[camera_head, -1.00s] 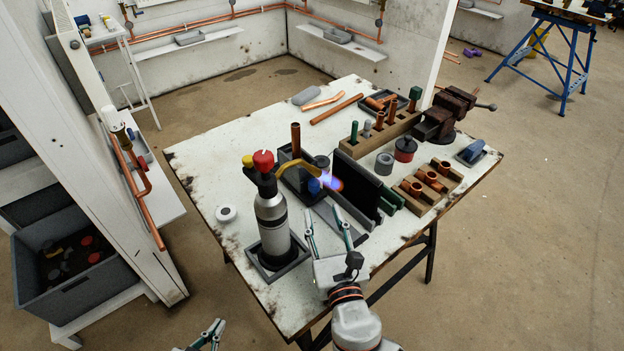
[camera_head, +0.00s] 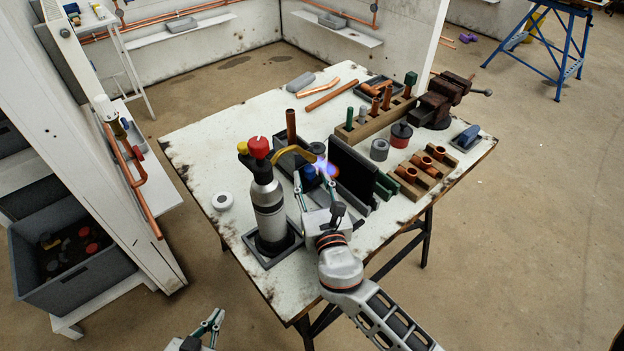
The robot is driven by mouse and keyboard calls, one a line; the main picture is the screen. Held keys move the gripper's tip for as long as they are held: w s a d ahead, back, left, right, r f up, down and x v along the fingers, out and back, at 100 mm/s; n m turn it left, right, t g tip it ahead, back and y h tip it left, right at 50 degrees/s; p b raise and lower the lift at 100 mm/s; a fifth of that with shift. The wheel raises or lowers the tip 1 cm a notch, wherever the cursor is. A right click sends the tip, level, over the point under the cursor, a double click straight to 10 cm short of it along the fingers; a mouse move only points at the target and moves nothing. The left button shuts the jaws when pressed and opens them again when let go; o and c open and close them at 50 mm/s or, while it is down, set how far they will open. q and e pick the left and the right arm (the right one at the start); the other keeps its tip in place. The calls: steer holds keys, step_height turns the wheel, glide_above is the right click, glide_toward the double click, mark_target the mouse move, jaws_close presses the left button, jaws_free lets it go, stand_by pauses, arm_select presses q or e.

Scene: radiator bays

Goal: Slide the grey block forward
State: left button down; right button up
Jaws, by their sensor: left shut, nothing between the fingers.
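A grey block (camera_head: 301,82) with rounded ends lies flat on the table near its back edge, beside the copper pieces. My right gripper (camera_head: 312,180) is open over the near part of the table, well short of this block. Its fingers are at the near end of a dark tray (camera_head: 283,160), close to a blue piece (camera_head: 310,173) and just under the torch flame. I cannot tell whether they touch anything. My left gripper (camera_head: 215,318) is shut and empty, low at the bottom edge of the view, off the table.
A torch (camera_head: 268,205) with a red knob stands left of my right gripper, its flame pointing right. A black upright plate (camera_head: 352,172) stands to the right. Wooden racks (camera_head: 420,172) and a vise (camera_head: 440,100) fill the right side. The table's left side is mostly clear.

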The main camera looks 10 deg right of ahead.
jaws_close()
steer(key=s+d, duration=0.2)
steer(key=s, duration=0.1)
steer(key=s+d+p, duration=0.1)
steer(key=s+d, duration=0.2)
steer(key=s, duration=0.1)
steer(key=s+d, duration=0.2)
steer(key=s, duration=0.2)
steer(key=shift+d+f, duration=0.1)
steer(key=shift+d, duration=0.15)
steer(key=shift+s+d, duration=0.2)
steer(key=shift+s, duration=0.25)
jaws_free()
steer(key=shift+d, duration=0.1)
steer(key=shift+s+d, duration=0.1)
steer(key=shift+s, duration=0.05)
